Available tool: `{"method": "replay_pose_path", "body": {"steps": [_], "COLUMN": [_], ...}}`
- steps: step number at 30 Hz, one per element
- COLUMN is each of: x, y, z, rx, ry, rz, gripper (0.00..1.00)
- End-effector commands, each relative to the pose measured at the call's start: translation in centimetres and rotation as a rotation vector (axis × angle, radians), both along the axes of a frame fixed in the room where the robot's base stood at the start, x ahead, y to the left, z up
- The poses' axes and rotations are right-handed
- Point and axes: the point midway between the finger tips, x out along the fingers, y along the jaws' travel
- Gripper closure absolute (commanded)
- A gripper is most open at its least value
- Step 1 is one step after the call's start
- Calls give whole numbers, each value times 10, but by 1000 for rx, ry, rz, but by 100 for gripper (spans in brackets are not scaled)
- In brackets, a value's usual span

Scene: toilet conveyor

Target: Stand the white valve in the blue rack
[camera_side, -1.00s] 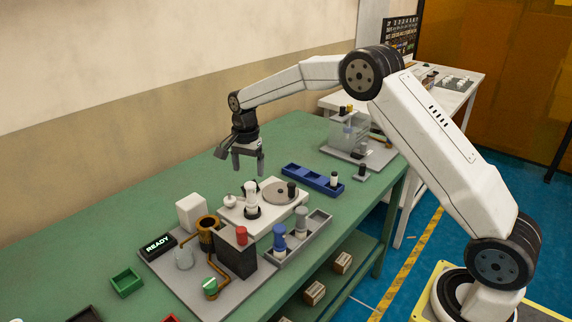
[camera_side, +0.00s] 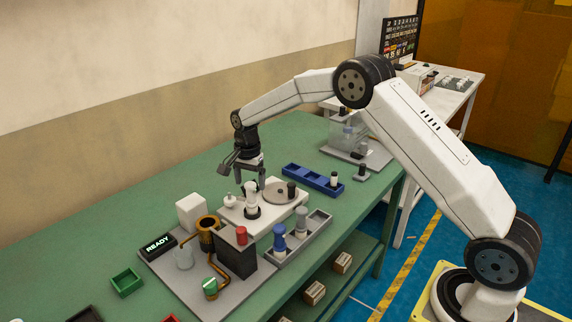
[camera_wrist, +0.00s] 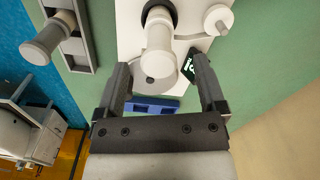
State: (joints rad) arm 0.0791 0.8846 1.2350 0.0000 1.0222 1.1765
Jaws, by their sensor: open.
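The white valve (camera_side: 251,198) stands upright on a white plate (camera_side: 233,216), with a dark ring around its base. It also shows in the wrist view (camera_wrist: 159,42), ahead of and roughly between my fingers. My gripper (camera_side: 251,182) is open and points down, just above or around the valve's top; contact cannot be told. In the wrist view my gripper (camera_wrist: 160,66) has its fingers on either side with nothing clasped. The blue rack (camera_side: 306,176) lies behind and to the right on the green bench. A small black-and-white piece (camera_side: 334,180) stands at its right end.
A grey tray (camera_side: 318,222) with blue and grey valves stands in front of the plate. A round disc (camera_side: 274,193) with a black knob and a small white round part (camera_side: 230,200) sit on the plate. The READY display (camera_side: 158,244) and copper-piped station stand at left.

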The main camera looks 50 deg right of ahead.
Motion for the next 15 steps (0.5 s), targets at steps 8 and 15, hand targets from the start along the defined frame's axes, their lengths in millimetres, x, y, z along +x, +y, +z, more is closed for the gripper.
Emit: {"method": "replay_pose_path", "body": {"steps": [8,15], "x": [-1,0], "y": [-1,-1], "z": [-30,-33], "rx": [1,0], "ry": [0,0], "rz": [0,0], "gripper": [11,11]}}
